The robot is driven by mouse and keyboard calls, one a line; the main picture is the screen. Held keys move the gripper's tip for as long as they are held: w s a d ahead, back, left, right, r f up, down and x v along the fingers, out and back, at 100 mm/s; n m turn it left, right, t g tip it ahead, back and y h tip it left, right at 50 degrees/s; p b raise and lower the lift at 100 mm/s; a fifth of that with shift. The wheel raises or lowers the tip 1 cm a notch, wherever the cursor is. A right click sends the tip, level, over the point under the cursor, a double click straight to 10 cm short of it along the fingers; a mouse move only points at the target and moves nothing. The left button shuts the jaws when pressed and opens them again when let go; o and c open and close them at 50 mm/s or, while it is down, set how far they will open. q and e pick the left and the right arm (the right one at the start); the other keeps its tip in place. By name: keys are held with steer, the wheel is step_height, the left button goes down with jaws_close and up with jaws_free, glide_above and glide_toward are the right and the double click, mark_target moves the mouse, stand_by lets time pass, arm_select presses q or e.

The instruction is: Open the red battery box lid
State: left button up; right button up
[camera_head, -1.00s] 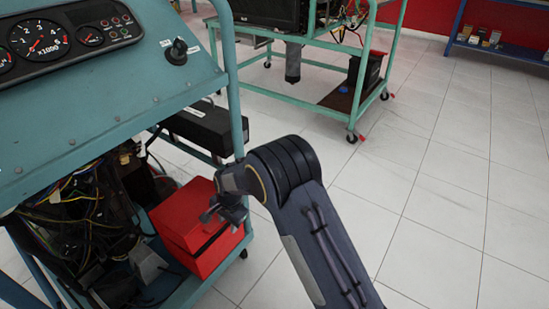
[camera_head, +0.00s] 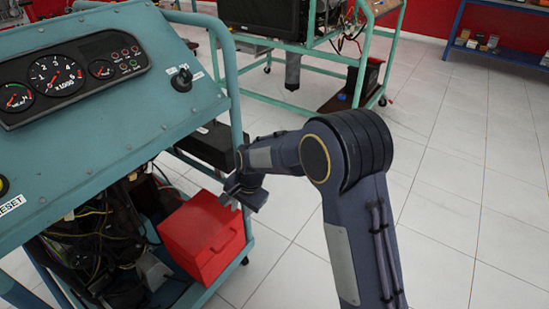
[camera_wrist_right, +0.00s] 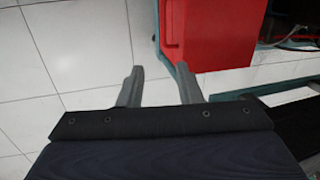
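The red battery box (camera_head: 205,245) sits on the lower shelf of the teal engine trainer in the head view. Its red lid (camera_head: 199,219) lies on top and looks closed. My right gripper (camera_head: 232,193) is at the box's upper right side, close to the lid; whether it touches cannot be told. In the right wrist view the gripper (camera_wrist_right: 159,82) has its two fingers apart with nothing but floor between them. The red box (camera_wrist_right: 222,32) is ahead and to the right, beyond the right finger. My left gripper is not in view.
The trainer's gauge panel (camera_head: 110,130) overhangs the shelf at left, and its teal post (camera_head: 228,75) stands behind the box. Wiring (camera_head: 95,235) lies left of the box. A second trainer frame (camera_head: 345,60) stands behind. Tiled floor (camera_head: 450,220) is open at right.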

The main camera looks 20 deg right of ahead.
steer(key=s+d+r+p, duration=0.2)
steer(key=s+r+p, duration=0.1)
steer(key=r, duration=0.4)
steer(key=s+d+r+n+y+p, duration=0.1)
steer(key=s+d+r+p, duration=0.1)
steer(key=r, duration=0.5)
steer(key=s+d+r+n+p, duration=0.1)
steer(key=s+d+r+p, duration=0.1)
steer(key=s+r+p, duration=0.2)
steer(key=shift+d+r+t+y+p, duration=0.35)
steer(key=shift+r+p, duration=0.35)
steer(key=shift+r, duration=0.75)
